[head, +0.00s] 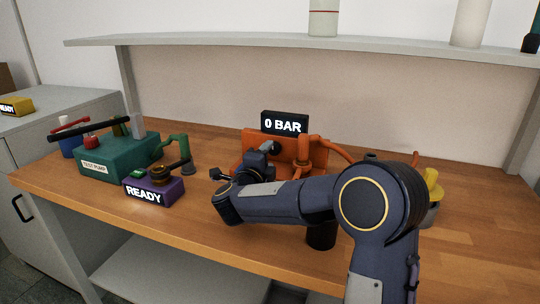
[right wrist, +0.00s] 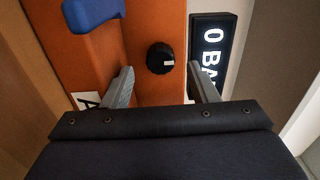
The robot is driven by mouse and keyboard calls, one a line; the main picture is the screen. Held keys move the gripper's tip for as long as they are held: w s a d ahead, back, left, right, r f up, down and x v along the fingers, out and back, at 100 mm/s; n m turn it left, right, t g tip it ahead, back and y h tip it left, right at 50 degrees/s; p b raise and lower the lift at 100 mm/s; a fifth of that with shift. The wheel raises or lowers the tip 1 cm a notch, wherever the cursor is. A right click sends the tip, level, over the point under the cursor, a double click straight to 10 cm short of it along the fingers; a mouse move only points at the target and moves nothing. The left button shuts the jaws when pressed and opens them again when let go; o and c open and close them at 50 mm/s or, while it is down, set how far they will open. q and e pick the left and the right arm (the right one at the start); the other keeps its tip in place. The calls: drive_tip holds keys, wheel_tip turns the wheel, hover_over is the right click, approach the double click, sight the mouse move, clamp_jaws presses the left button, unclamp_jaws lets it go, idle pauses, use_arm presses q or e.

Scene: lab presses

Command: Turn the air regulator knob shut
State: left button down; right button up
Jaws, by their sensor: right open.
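The black round regulator knob (right wrist: 160,58) sits on the orange regulator panel (right wrist: 158,20) in the right wrist view. A short white mark on the knob points toward the picture's right, to the display side. My right gripper (right wrist: 160,70) is open, with one grey finger on either side of the knob; I see gaps between fingers and knob. In the head view my right gripper (head: 264,152) is in front of the orange panel (head: 318,152), and my arm hides much of it. The display (head: 284,123) above reads "0 BAR". My left gripper is not in view.
A blue handle (right wrist: 92,14) is close to the left finger in the right wrist view. On the wooden bench (head: 90,190) are a green test pump (head: 112,152) and a purple box (head: 152,190) reading "READY". A yellow-topped item (head: 432,184) stands right of my arm.

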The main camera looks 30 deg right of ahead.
drive_tip(key=v, duration=0.5)
drive_tip(key=shift+s+a, duration=0.15)
drive_tip(key=shift+a, duration=0.05)
